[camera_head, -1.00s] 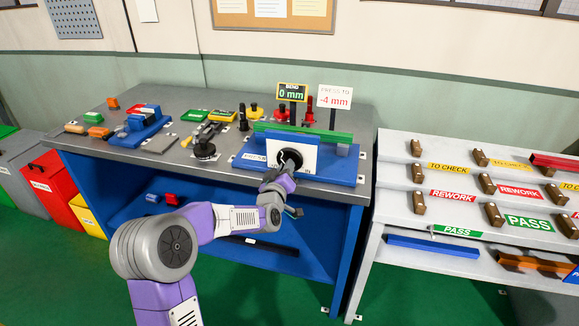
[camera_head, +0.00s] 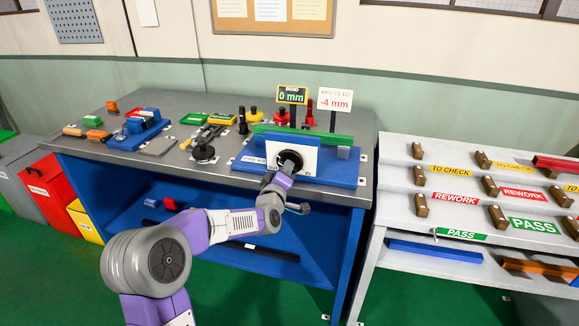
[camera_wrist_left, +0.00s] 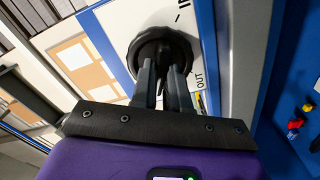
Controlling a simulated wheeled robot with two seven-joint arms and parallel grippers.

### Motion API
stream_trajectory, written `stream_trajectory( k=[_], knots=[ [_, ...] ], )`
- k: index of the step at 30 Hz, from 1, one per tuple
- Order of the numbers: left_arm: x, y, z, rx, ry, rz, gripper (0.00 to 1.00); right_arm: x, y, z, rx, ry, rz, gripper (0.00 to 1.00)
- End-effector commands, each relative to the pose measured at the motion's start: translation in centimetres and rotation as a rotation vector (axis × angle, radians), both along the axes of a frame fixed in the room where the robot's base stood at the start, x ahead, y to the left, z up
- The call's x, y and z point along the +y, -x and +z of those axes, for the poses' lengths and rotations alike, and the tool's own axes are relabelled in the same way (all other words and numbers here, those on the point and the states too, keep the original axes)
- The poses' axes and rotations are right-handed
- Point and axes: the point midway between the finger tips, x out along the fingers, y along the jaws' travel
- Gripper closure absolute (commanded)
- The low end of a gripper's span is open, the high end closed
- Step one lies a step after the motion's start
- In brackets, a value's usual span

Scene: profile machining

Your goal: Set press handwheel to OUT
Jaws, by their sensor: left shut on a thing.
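The press handwheel (camera_head: 289,160) is a black round wheel on the white front panel (camera_head: 309,154) of the blue-based press. It shows large in the left wrist view (camera_wrist_left: 158,46), with an OUT mark (camera_wrist_left: 198,80) on the panel beside it. My left gripper (camera_head: 283,169) is at the wheel from the front. In the left wrist view its two fingers (camera_wrist_left: 165,72) are shut on a part of the wheel and hide some of it. A green profile (camera_head: 317,134) lies across the press. The display (camera_head: 292,96) reads BEND 0 mm. My right gripper is not in view.
A sign (camera_head: 335,98) behind the press reads PRESS TO -4 mm. Tools and a blue fixture (camera_head: 140,130) occupy the grey bench (camera_head: 225,173) to the left. A white rack (camera_head: 399,203) with TO CHECK, REWORK and PASS labels stands close on the right.

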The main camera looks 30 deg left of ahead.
Motion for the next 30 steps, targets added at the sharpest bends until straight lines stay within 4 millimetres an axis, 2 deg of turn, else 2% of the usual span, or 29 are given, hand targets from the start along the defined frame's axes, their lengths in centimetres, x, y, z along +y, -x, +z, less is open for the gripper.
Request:
stream_trajectory(
  k=[9, 20, 30],
  knots=[
    [-0.01, 0.01, -0.09, -0.003, 0.025, -0.001, 1.00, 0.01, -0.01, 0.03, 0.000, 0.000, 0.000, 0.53],
    [0.02, 0.02, -0.09, -0.088, 0.377, 0.000, 1.00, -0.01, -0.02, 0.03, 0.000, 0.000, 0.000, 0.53],
    [0.00, 0.01, -0.08, -0.095, 0.404, 0.000, 1.00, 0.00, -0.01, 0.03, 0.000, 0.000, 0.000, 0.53]
  ],
)
